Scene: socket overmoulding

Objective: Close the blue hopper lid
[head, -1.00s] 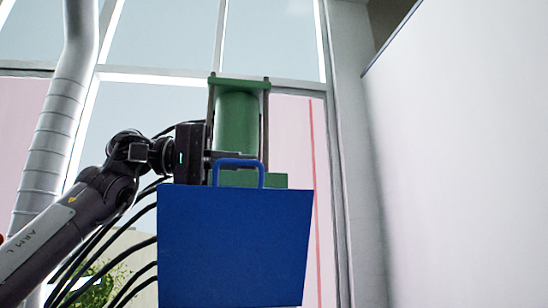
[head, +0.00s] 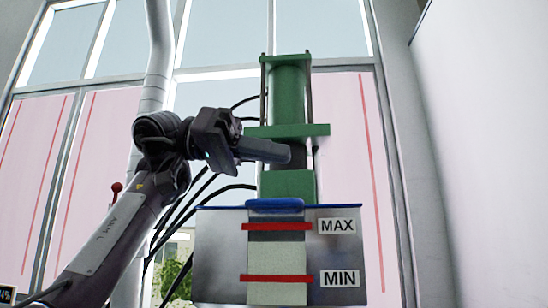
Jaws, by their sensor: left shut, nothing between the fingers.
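The blue hopper lid (head: 228,207) shows edge-on as a thin blue line along the top of the hopper. It lies flat or nearly so, and its blue handle (head: 275,205) is at the middle of the near edge. The hopper (head: 216,252) is a grey see-through box with pale material inside. My left gripper (head: 286,153) is shut and empty, pointing right above the lid and apart from it. My right gripper is not in view.
A green press-like machine (head: 288,92) stands behind the hopper, its crosspiece close to my left gripper. Red MAX (head: 277,227) and MIN (head: 277,278) bars mark the hopper front. Black cables run behind my arm. A pale wall is at right.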

